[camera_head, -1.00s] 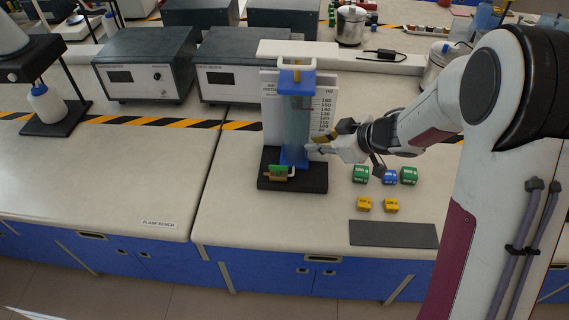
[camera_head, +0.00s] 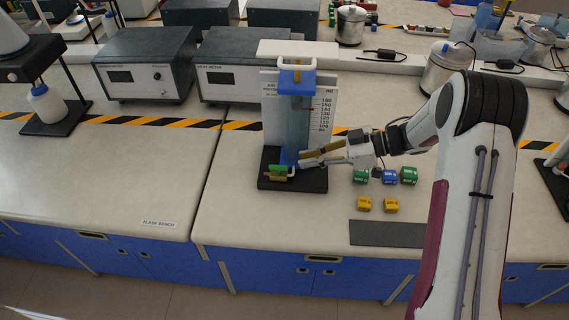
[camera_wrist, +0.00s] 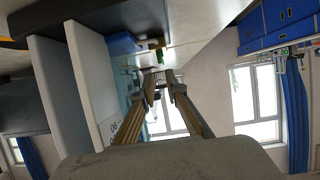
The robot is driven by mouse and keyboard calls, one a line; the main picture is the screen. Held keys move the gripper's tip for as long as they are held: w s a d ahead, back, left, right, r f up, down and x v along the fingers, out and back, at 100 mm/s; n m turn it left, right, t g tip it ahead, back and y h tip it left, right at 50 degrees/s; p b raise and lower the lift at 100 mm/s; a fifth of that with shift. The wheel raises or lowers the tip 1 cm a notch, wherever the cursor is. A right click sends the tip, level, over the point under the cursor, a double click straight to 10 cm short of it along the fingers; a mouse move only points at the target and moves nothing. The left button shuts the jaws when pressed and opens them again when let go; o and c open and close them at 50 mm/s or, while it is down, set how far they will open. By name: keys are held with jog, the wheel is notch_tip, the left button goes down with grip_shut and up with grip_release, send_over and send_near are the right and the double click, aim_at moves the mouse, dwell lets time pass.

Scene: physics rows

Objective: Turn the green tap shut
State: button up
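The tap has a green handle (camera_head: 279,168) on a brass body (camera_head: 279,177), low at the front left of the blue-ended clear column (camera_head: 297,120). In the wrist view, a small green patch of the handle (camera_wrist: 159,56) shows just beyond the fingertips. My gripper (camera_head: 301,161) reaches in from the right, in front of the column's foot, with its tips a little right of the tap. In the wrist view, the gripper (camera_wrist: 161,77) has a gap between its two fingers and nothing visible between them. Contact with the tap cannot be made out.
The column stands on a black base (camera_head: 310,182) before a white scale board (camera_head: 325,105). Green and blue blocks (camera_head: 389,177) and yellow blocks (camera_head: 364,204) lie to the right, near a dark mat (camera_head: 390,234). Grey meters (camera_head: 146,66) stand behind. The bench left of the base is clear.

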aim_at(284, 166)
jog(key=shift+d, duration=0.3)
jog(key=shift+a+f, duration=0.1)
jog(key=shift+a, duration=0.1)
jog(key=shift+x, duration=3.75)
jog(key=shift+s, duration=0.15)
grip_shut()
